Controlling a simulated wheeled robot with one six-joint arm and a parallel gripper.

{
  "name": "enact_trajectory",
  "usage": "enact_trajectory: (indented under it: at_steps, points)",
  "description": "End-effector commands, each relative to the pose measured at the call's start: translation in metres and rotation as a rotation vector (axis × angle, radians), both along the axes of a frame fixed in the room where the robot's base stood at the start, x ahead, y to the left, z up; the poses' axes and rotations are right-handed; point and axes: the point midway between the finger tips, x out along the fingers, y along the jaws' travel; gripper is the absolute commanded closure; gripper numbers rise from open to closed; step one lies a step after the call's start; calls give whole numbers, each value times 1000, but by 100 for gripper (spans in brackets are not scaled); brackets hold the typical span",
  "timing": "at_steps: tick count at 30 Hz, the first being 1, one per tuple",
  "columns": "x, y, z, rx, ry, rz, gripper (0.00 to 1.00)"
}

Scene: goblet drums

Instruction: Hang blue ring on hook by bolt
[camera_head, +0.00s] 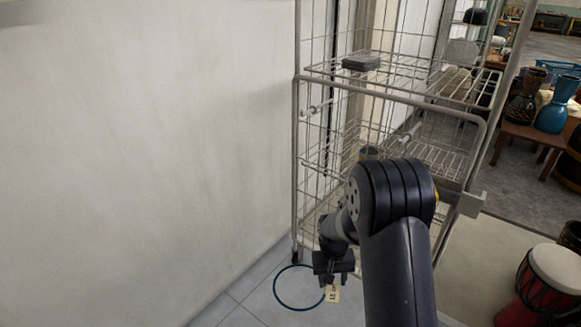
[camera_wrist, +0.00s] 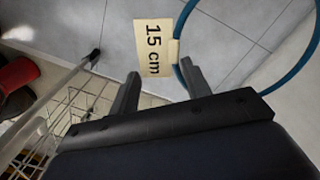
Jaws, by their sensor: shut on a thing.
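The blue ring (camera_head: 275,281) is a thin, dark blue hoop with a cream tag (camera_head: 332,293); the tag reads "15 cm" in the wrist view (camera_wrist: 155,47). My gripper (camera_head: 333,279) is shut on the ring at its right side in the head view. In the wrist view the ring (camera_wrist: 181,22) runs by the right finger of my gripper (camera_wrist: 158,88), with the tag beyond the fingers. The exact grip point is unclear. Two pale pegs, possibly hooks, stick out from the wire rack: a left one (camera_head: 317,108) and a right one (camera_head: 410,132). I cannot make out a bolt.
A plain wall (camera_head: 150,150) closes off the left. A red drum (camera_head: 545,280) stands at lower right. Floor left of my gripper is clear.

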Motion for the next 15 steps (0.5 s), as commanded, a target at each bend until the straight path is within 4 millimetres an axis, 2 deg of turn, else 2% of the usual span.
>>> enact_trajectory:
  at_steps: [1,6,12,15]
  points:
    - [0,-6,21,0,-8,-10,85]
    - [-11,-22,76,1,-7,-29,85]
    - [-29,-35,132,0,-4,-41,85]
    - [-29,-34,148,0,2,-38,85]
